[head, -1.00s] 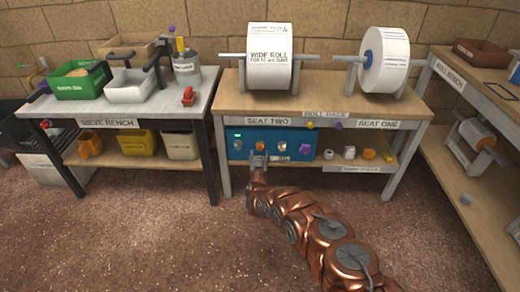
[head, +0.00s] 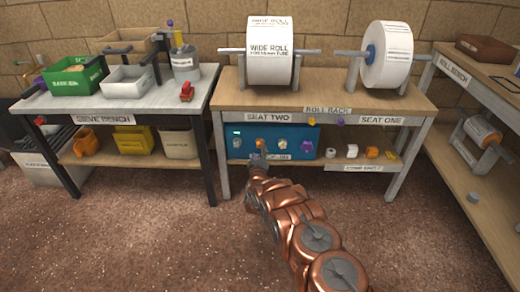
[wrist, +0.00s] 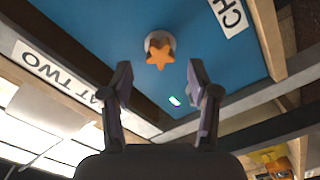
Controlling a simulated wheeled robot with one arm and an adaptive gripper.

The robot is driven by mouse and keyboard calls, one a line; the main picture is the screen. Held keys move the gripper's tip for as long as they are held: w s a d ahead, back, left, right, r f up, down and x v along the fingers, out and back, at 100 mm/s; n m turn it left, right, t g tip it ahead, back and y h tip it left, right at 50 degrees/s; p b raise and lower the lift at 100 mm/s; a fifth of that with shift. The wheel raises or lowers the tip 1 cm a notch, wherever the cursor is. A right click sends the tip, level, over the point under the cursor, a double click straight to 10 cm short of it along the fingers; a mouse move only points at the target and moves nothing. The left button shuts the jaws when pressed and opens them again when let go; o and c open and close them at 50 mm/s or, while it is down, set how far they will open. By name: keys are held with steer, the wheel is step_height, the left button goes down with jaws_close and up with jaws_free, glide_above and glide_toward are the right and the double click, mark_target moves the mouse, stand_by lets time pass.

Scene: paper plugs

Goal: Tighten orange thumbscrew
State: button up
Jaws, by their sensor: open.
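The orange star-shaped thumbscrew (wrist: 159,54) sits on a pale round collar on the blue panel (wrist: 90,30). In the head view the thumbscrew (head: 260,144) is at the left part of the blue box (head: 246,135) under the roll rack. My gripper (wrist: 159,80) is open and empty in the wrist view. Its two fingers are apart, one to each side below the thumbscrew in the picture, not touching it. In the head view my gripper (head: 258,158) is just in front of the box, close below the thumbscrew.
A purple knob (head: 306,147) and another small knob (head: 282,145) are on the same box. The rack's top edge with the SEAT TWO label (head: 270,117) runs above. Small parts (head: 351,151) stand on the shelf to the right. The floor in front is clear.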

mark_target(260, 146)
steer(key=shift+n, duration=0.8)
steer(key=shift+w, duration=0.1)
steer(key=shift+w+b, duration=1.05)
steer(key=shift+w, duration=0.85)
steer(key=c, duration=1.1)
jaws_close()
